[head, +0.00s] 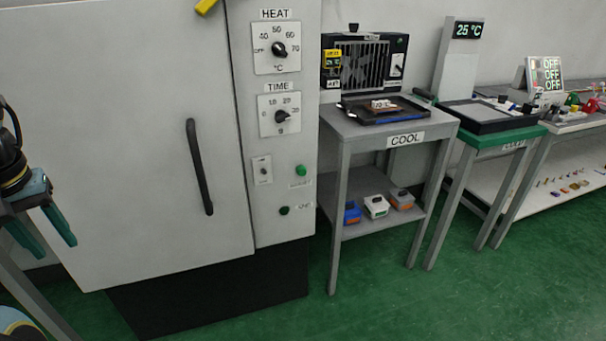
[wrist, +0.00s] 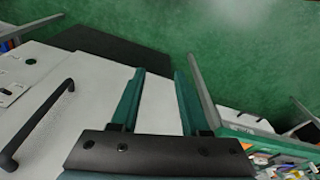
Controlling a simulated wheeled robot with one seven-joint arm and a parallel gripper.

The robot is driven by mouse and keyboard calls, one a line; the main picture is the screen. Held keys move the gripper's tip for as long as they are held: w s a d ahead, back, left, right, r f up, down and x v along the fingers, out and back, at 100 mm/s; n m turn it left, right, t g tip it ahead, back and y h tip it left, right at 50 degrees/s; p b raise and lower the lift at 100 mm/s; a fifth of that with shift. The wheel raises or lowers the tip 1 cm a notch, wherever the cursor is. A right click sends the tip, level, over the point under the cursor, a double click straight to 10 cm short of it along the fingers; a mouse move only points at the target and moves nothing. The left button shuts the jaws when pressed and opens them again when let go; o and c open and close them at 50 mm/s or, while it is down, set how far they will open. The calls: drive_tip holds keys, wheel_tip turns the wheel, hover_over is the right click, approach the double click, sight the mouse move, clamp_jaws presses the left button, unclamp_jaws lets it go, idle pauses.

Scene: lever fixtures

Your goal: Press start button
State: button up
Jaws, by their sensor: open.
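A darker green button (head: 284,211) sits lower, beside another unclear label; I cannot tell which is the start button. My gripper (head: 46,242) is at the far left of the head view, well left of the panel and in front of the door. In the wrist view, its two green fingers (wrist: 159,75) are apart with nothing between them.
The cabinet door has a black vertical handle (head: 199,166). The HEAT dial (head: 279,49), TIME dial (head: 281,115) and a small switch (head: 262,170) are above or beside the buttons. The COOL table (head: 437,127) stands right of the panel. Green floor (head: 380,300) is clear in front.

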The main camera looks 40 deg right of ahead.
clamp_jaws()
idle(1.5)
